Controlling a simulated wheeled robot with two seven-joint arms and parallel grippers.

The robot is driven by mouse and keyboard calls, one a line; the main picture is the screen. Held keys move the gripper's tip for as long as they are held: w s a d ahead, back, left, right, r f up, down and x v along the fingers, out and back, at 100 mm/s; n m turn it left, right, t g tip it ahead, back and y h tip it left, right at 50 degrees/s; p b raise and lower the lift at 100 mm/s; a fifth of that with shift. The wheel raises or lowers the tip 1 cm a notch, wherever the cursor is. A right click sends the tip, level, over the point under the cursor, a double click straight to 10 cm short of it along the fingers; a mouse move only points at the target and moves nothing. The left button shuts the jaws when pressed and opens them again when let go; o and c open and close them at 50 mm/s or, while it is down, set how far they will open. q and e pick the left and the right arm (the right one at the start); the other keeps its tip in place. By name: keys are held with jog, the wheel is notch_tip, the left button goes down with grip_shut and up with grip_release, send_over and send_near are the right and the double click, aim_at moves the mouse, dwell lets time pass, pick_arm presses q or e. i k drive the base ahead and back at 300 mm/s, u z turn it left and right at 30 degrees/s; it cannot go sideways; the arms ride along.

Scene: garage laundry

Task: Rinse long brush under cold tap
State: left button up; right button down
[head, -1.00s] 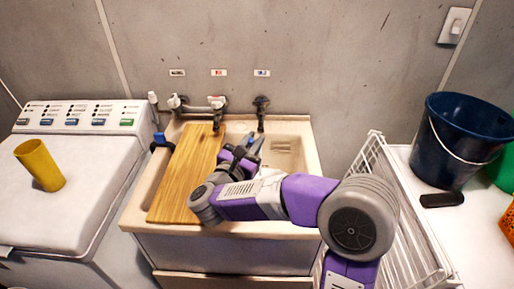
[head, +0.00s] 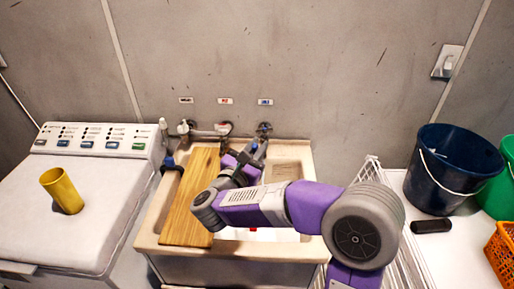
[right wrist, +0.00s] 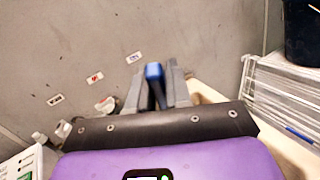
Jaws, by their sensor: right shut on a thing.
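My right gripper (head: 252,150) reaches over the sink (head: 292,172) to just in front of the right-hand tap (head: 264,128), which has a blue-marked label above it. The rest of the brush is hidden by my arm and gripper. My left gripper is not in view.
A wooden board (head: 190,205) covers the sink's left part. A red-marked tap (head: 225,128) is left of the blue-marked one. A washing machine (head: 90,215) with a yellow cup (head: 62,190) stands left. A white wire rack (head: 375,172) and dark blue bucket (head: 450,175) are right.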

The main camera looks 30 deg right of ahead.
aim_at(264, 131)
jog(key=k, duration=0.95)
